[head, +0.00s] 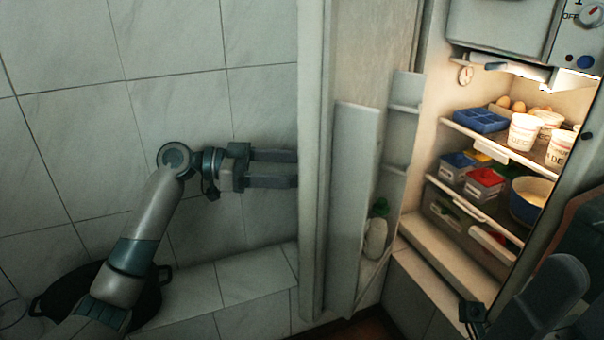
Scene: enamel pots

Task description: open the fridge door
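The fridge (450,130) is at the right with its lit interior and shelves in plain view. Its door (313,150) stands wide open, swung out to the left, and I see its edge and its inner side with door racks (350,190). My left gripper (297,168) is at the left of the door, its two fingers apart and pointing right at the door's outer side. The fingertips are at or very near the door edge; I cannot tell if they touch. My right arm shows dark at the lower right, in front of the fridge; its fingers are not clearly seen.
Shelves hold white tubs (525,132), a blue tray (481,120), eggs, small boxes (484,183) and a bowl (530,200). A bottle (376,235) stands in the door rack. A dark pot (150,300) sits on the tiled ledge (230,285) behind my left arm.

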